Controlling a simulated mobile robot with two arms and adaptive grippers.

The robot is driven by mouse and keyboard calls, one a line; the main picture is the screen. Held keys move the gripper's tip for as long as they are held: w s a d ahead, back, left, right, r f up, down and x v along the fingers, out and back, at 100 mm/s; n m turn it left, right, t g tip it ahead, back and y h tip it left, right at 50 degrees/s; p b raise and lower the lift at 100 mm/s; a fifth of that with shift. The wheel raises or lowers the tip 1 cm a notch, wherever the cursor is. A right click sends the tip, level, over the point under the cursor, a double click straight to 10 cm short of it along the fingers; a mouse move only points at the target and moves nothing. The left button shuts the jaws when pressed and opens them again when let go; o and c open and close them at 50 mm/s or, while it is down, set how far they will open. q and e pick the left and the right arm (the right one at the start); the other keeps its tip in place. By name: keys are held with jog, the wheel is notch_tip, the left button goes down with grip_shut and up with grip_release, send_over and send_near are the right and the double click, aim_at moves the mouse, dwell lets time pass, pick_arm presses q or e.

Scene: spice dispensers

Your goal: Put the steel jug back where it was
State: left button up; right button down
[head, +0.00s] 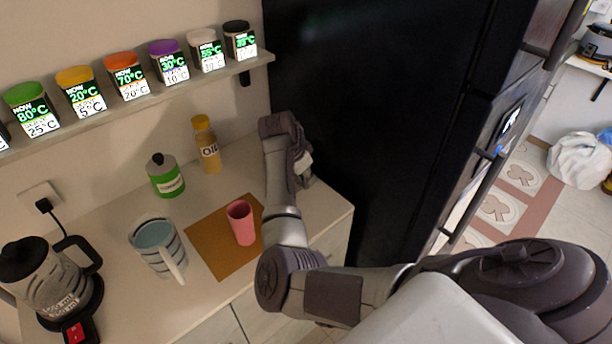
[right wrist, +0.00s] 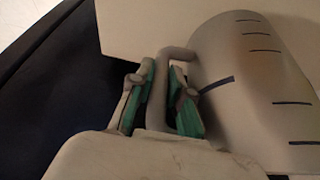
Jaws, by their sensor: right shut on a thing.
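The steel jug (right wrist: 245,75) is large in the right wrist view, grey with dark measuring marks, to the right of my fingers. Its handle (right wrist: 186,120) is between the two green-padded fingers of my right gripper (right wrist: 163,80), which is shut on it. In the head view my right gripper (head: 301,165) is at the right end of the counter, beside the black fridge. There the jug is hidden or nearly so behind my arm, and I cannot tell whether it touches the counter. My left gripper is not in view.
On the counter (head: 110,235) stand an oil bottle (head: 207,148), a green bottle (head: 166,178), a striped jug (head: 150,262), a kettle (head: 45,285) and a pink cup (head: 241,228) on an orange mat (head: 208,247). The black fridge (head: 375,110) bounds the right. A shelf (head: 150,100) holds several dispensers.

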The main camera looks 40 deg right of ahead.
jog(key=shift+w+d+f, duration=0.1)
jog(key=shift+f, duration=0.25)
jog(key=c, duration=1.6)
grip_release()
jog(key=shift+f, duration=0.3)
jog(key=o, duration=0.5)
jog(key=shift+r, duration=0.1)
jog(key=shift+r, duration=0.2)
jog(key=shift+a+r, duration=0.25)
jog(key=shift+r, duration=0.05)
jog(key=b+v, duration=0.2)
jog(key=v, duration=0.9)
jog(key=shift+b, duration=0.4)
